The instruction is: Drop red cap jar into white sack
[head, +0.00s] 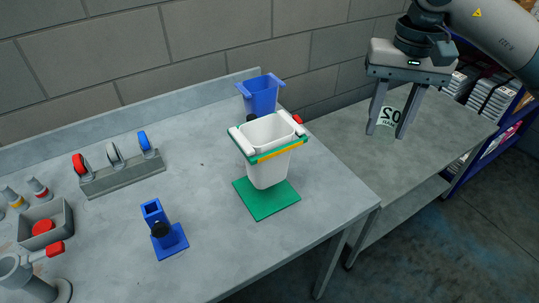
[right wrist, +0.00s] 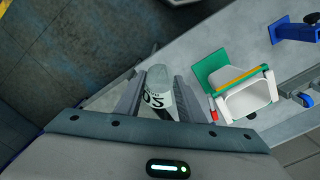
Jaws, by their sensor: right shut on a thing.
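My right gripper (head: 387,133) is at the upper right of the head view, fingers pointing down, shut on a jar (head: 391,116) with a white label and dark print. The jar also shows between the fingers in the right wrist view (right wrist: 158,95), where it looks grey and rounded; I cannot see a red cap on it. The white sack (head: 268,168) stands upright and open on a green mat, in a holder with a green and yellow rim. It also shows in the right wrist view (right wrist: 244,100). The gripper is to the right of the sack, apart from it. My left gripper is not in view.
A blue bin (head: 261,95) stands behind the sack. A blue stand (head: 168,241), a grey rack (head: 123,176) with coloured clips and a grey tray (head: 62,222) are to the left. A lower grey table (head: 340,135) lies right of the main table, with shelves (head: 492,95) beyond.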

